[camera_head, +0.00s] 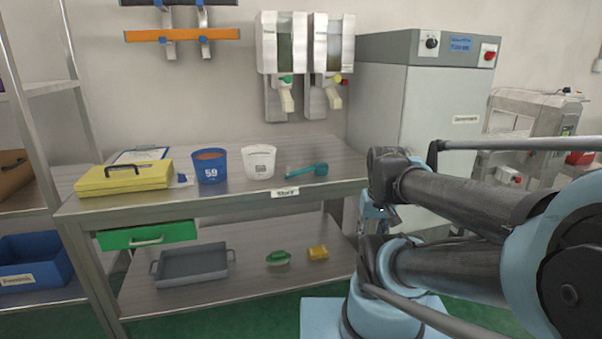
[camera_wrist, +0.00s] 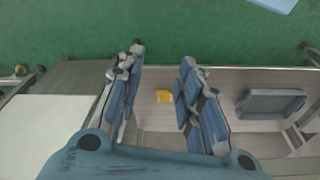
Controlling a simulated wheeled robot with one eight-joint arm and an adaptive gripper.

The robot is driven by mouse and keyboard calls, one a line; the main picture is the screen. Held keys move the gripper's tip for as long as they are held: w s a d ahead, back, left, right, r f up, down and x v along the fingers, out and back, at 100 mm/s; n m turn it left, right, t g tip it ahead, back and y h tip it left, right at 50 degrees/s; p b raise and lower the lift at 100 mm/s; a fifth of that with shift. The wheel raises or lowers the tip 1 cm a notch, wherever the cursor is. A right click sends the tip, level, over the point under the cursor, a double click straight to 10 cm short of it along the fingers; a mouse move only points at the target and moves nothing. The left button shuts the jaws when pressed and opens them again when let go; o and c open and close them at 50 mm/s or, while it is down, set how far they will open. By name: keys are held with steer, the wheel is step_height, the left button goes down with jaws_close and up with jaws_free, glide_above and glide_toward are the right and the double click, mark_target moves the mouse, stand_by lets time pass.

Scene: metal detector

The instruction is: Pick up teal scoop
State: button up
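The teal scoop (camera_head: 319,169) lies on the steel table's top (camera_head: 230,197), near its right end, to the right of the white bucket. The scoop cannot be made out in the wrist view. My gripper (camera_wrist: 162,56) is open, with its two blue fingers wide apart and nothing between them. In the head view my arm is to the right of the table, and its links largely hide the gripper.
A white bucket (camera_head: 259,162), a blue bucket (camera_head: 209,166) and a yellow case (camera_head: 125,178) stand left of the scoop. Dispensers (camera_head: 283,45) hang above. The lower shelf holds a grey tray (camera_head: 192,267), a green brush (camera_head: 278,258) and a yellow sponge (camera_head: 318,253).

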steer(key=shift+o, duration=1.3)
step_height(320, 180, up, 24)
steer(key=m+g, duration=0.2)
steer(key=m, duration=1.3)
glide_above(296, 172)
step_height(296, 172, down, 11)
steer(key=shift+w+d+r, duration=0.1)
steer(key=shift+w, duration=0.05)
steer(key=shift+f, duration=2.85)
steer(key=shift+c, duration=0.5)
